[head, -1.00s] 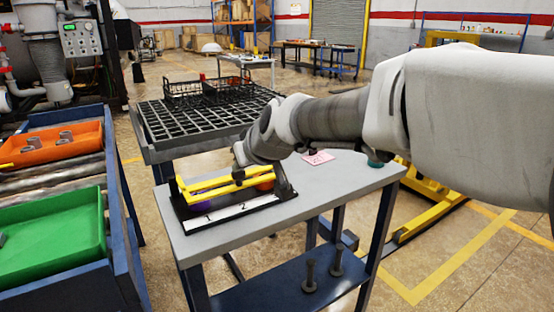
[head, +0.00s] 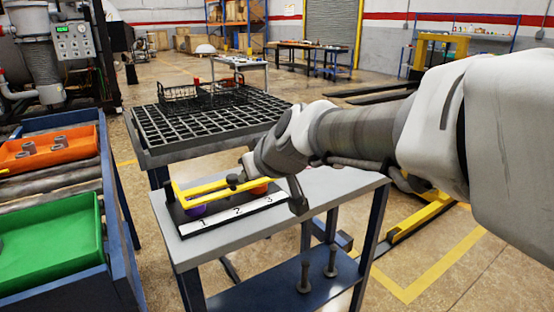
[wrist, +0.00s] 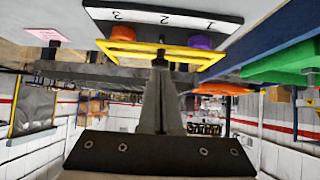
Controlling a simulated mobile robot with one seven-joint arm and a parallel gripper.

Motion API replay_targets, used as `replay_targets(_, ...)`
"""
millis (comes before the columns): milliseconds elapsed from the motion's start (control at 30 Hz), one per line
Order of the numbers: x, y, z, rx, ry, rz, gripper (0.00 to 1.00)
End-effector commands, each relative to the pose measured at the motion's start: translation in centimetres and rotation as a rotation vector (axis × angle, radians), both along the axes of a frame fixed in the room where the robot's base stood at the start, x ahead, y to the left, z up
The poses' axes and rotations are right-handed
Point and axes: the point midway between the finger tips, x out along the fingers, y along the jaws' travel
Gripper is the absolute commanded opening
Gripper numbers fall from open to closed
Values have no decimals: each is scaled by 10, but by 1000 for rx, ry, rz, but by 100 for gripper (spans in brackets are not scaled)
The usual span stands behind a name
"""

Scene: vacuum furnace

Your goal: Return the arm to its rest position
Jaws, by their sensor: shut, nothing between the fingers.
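My gripper (wrist: 160,66) shows in the wrist view with its dark fingers together and nothing between them. Its tips overlap the yellow bar frame (wrist: 140,50) in that picture; I cannot tell whether they touch. The frame belongs to a black fixture with a white strip (head: 236,215) numbered 1, 2, 3, on a grey table. A purple piece (wrist: 200,41) is by 1 and an orange piece (wrist: 123,33) by 3. In the head view, my arm reaches in from the right, its wrist above the fixture's right end. The fingers are hard to make out there.
A black grid rack table (head: 205,125) stands behind the fixture. A blue-framed cart at left holds an orange tray (head: 50,148) and a green tray (head: 55,235). Two dark posts (head: 331,262) stand on the lower shelf. A pink note (wrist: 45,34) lies on the table.

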Motion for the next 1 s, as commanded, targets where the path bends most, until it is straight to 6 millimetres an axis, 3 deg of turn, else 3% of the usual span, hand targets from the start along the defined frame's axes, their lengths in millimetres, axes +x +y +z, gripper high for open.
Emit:
replay_targets(100, -15, -9, -7, 2, -2, 1, 0)
replay_targets(367, -31, -24, -11, -1, 1, -4, 0)
replay_targets(467, -43, -40, -13, -11, 27, -32, 0)
replay_targets(567, -68, -73, -19, -32, 83, -97, 0)
replay_targets(800, -149, -169, -48, -88, 263, -365, 0)
replay_targets(1000, -210, -231, -73, -110, 378, -604, 0)
